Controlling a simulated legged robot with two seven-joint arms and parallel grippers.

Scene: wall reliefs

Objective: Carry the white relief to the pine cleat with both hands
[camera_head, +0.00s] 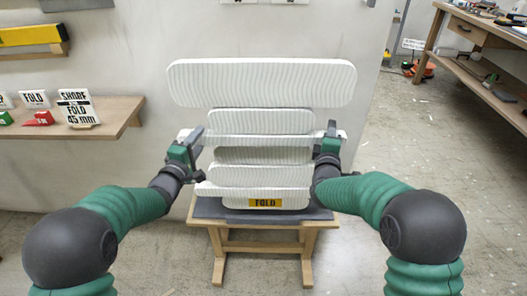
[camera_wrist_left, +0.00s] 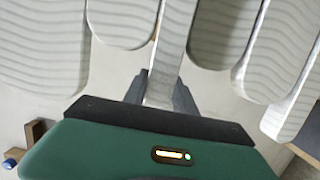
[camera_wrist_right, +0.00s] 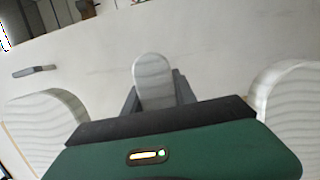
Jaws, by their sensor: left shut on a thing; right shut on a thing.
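The white relief (camera_head: 264,122) stands upright in the middle of the head view, made of several stacked, rippled white bars, with a yellow "FOLD" label (camera_head: 265,203) low on it. My left gripper (camera_head: 190,142) is shut on the left end of a middle bar, also seen in the left wrist view (camera_wrist_left: 170,60). My right gripper (camera_head: 330,138) is shut on the right end of that bar, seen in the right wrist view (camera_wrist_right: 153,80). I cannot make out the pine cleat; the relief covers much of the wall behind it.
A wooden stand (camera_head: 262,246) with a dark pad (camera_head: 225,211) is under the relief; I cannot tell whether they touch. A wooden shelf (camera_head: 115,118) with small signs is on the left wall. A workbench (camera_head: 480,32) stands at the right. The floor right of the stand is open.

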